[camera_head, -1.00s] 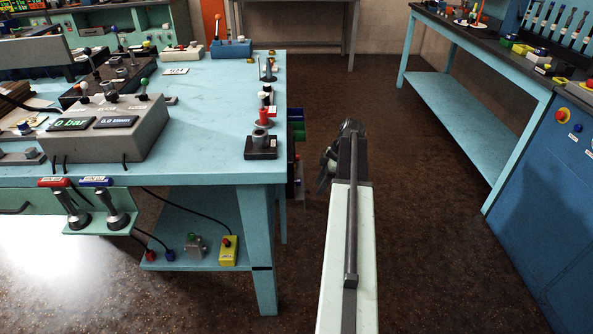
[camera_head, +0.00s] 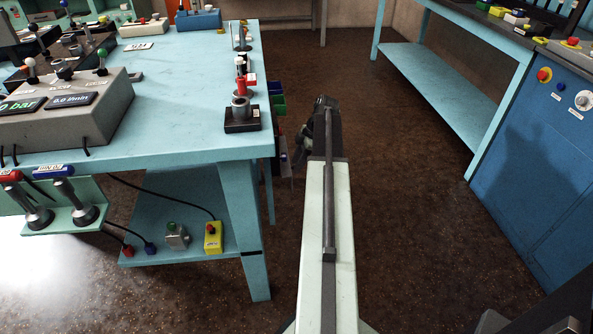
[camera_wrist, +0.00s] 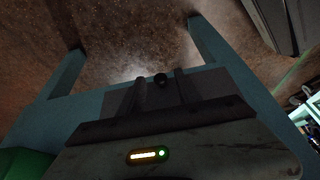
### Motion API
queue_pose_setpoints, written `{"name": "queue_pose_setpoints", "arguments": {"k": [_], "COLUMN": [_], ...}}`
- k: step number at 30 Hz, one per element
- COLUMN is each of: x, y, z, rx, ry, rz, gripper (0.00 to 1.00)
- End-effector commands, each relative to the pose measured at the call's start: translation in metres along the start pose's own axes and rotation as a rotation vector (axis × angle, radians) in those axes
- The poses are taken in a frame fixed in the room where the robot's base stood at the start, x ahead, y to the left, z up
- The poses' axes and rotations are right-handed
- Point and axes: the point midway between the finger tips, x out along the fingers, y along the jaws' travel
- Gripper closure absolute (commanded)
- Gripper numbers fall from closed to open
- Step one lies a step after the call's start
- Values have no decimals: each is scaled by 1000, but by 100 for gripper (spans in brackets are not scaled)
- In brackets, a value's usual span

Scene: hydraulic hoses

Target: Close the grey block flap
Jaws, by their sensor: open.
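A small grey block (camera_head: 177,236) with a green top sits on the lower shelf under the bench in the head view. I cannot make out a flap on it or tell whether one is open. My gripper (camera_head: 303,143) is at the far end of my arm, beside the bench's right edge, turned toward the bench and mostly hidden behind my arm. It looks empty. In the wrist view a grey panel with a lit yellow strip and a green light fills the bottom, with two dark posts above it. I cannot tell whether this panel is part of my gripper.
The turquoise bench (camera_head: 178,128) is left of my arm. A yellow block (camera_head: 213,238) stands beside the grey one, with cables near. Coloured bins (camera_head: 277,105) hang at the bench's right side. A blue cabinet (camera_head: 540,170) stands right. The floor between is clear.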

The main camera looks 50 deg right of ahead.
Motion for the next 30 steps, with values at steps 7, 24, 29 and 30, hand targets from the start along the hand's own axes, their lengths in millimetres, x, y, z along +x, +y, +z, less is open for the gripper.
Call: {"name": "queue_pose_setpoints", "arguments": {"k": [7, 24, 29, 30], "x": [5, 5, 5, 5], "y": [0, 0, 0, 0], "z": [-2, -3, -3, -3], "rx": [-1, -3, -3, -3], "ry": [0, 0, 0, 0], "rz": [-1, -3, -3, -4], "gripper": [59, 100, 100, 100]}}
